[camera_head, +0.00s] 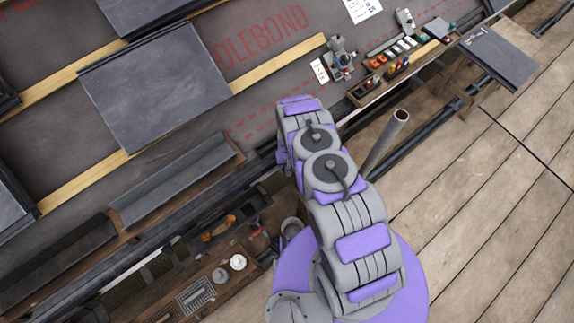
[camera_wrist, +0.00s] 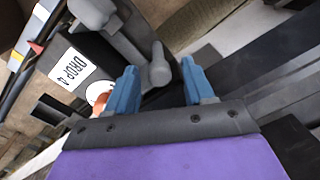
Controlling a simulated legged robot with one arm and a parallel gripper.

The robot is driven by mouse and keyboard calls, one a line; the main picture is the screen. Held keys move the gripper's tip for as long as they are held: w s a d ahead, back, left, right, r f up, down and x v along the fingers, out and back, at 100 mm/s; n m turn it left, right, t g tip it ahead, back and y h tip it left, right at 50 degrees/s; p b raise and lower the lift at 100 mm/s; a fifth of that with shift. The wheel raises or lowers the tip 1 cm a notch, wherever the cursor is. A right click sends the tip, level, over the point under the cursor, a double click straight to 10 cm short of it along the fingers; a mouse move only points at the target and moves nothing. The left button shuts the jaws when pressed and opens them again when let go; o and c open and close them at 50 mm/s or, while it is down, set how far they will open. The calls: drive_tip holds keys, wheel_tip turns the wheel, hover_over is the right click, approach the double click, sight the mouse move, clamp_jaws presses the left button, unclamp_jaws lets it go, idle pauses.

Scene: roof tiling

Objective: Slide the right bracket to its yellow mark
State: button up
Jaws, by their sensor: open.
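My gripper (camera_wrist: 160,80) shows in the wrist view as two blue fingers set well apart, open. A grey part with a rounded end (camera_wrist: 157,66) stands in the gap as seen from the wrist. I cannot tell whether the fingers touch it or whether it belongs to a bracket. In the head view my own arm hides the gripper. I cannot make out the right bracket or its yellow mark for certain in either view.
A white "DROP 4" label (camera_wrist: 70,65) lies left of the fingers in the wrist view. In the head view, dark slates (camera_head: 155,85) lie on the roof by yellow battens (camera_head: 280,62). A tool tray (camera_head: 385,75) is at upper right. Wooden decking (camera_head: 480,190) is clear at right.

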drive_tip(key=shift+c, duration=0.3)
clamp_jaws()
idle(0.3)
